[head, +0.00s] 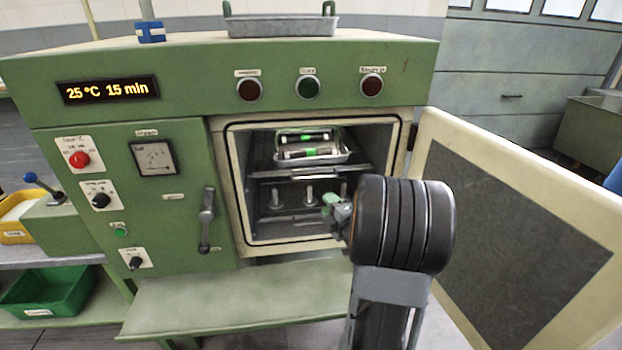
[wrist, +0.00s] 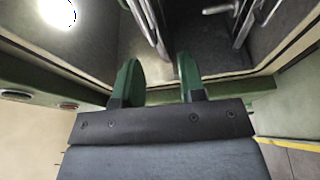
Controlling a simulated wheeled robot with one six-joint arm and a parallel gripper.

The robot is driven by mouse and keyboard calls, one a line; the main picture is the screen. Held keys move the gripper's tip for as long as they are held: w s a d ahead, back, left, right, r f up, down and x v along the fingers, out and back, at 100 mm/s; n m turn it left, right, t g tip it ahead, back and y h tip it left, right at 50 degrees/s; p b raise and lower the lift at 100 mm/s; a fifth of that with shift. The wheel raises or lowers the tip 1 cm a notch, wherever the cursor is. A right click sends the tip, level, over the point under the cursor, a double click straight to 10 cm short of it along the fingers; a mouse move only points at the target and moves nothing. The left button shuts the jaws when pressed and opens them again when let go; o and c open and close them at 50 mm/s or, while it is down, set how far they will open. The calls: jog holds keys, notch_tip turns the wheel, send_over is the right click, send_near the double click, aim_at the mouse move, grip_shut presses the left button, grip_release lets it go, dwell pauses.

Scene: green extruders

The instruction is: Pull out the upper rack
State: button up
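The upper rack (head: 350,169) is a grey metal shelf inside the open chamber (head: 262,160) of the green machine, in the head view. A metal tray (head: 345,158) holding two cylinders with green marks sits on it. My gripper (head: 331,205) is at the chamber opening, below and to the right of the rack's front edge. My own wrist hides part of the lower right opening. In the wrist view, the green fingers of my gripper (wrist: 160,80) stand apart with nothing between them. Metal bars show beyond them, but I cannot tell which belong to the rack.
The chamber door (head: 520,230) stands open to the right. Several upright pegs (head: 309,195) stand in the chamber below the rack. A green ledge (head: 220,295) juts out below the opening. A door handle (head: 207,220) is left of the chamber. Another metal tray (head: 280,27) rests on top.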

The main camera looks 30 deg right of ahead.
aim_at(311, 178)
jog(key=w+p, duration=0.1)
jog(key=w, duration=0.3)
jog(key=w+d+r+n+t+p, duration=0.1)
jog(key=w, duration=0.2)
jog(key=w+r+n+t+y+p, duration=0.1)
jog(key=w+p, duration=0.1)
jog(key=w, duration=0.2)
jog(key=shift+w+d+r, duration=0.25)
jog(key=shift+w+d, duration=0.05)
grip_shut()
dwell(0.4)
jog(key=shift+a, duration=0.1)
